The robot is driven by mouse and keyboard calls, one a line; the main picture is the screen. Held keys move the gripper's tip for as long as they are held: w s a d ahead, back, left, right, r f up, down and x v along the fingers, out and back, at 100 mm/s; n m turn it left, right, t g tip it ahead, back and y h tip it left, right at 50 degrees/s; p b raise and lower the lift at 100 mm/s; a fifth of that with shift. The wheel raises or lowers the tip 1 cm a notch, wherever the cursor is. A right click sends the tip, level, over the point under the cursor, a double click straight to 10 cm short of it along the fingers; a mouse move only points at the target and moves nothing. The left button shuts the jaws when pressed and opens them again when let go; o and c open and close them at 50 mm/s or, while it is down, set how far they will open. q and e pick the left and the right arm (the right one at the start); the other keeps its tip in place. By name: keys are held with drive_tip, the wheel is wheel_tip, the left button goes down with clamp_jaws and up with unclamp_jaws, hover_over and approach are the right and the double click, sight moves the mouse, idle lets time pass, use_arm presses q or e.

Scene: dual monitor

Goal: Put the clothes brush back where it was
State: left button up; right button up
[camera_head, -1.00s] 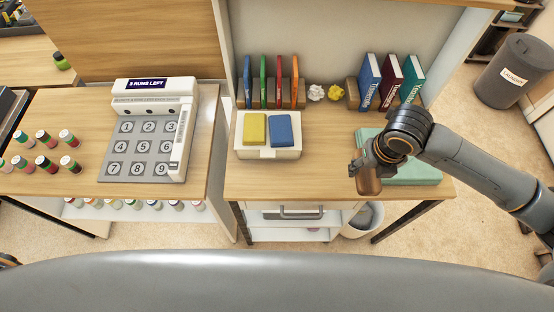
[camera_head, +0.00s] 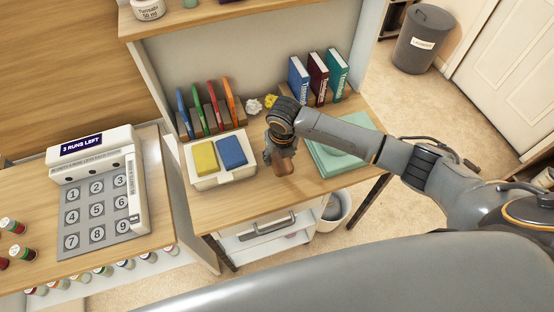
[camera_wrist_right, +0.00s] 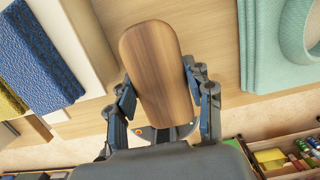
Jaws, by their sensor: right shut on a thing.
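The clothes brush (camera_head: 285,168) has a brown wooden back and is held in my right gripper (camera_head: 281,154). In the right wrist view the wooden back of the brush (camera_wrist_right: 158,72) fills the space between the two fingers, and the gripper (camera_wrist_right: 158,105) is shut on it. Its bristle side is hidden. The brush is above the desk (camera_head: 262,193), between the white tray (camera_head: 225,181) and the teal mat (camera_head: 335,158). I cannot tell how high it is above the desk. My left gripper is not in view.
A numbered board (camera_head: 97,212) is on the left table. A bin (camera_head: 333,212) stands below.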

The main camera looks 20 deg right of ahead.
sight(277, 162)
drive_tip(key=shift+w+a+f, duration=0.1)
drive_tip(key=shift+w+f, duration=0.05)
drive_tip(key=shift+f, duration=0.05)
drive_tip(key=shift+w+a+f+p, duration=0.15)
drive_tip(key=shift+f+p, duration=0.3)
drive_tip(key=shift+f, duration=1.3)
drive_tip(key=shift+f, duration=0.2)
drive_tip(key=o, duration=1)
drive_tip(key=shift+r, duration=0.1)
drive_tip(key=r, duration=0.4)
drive_tip(key=s+r, duration=0.1)
drive_tip(key=r, duration=0.7)
drive_tip(key=shift+s, duration=0.4)
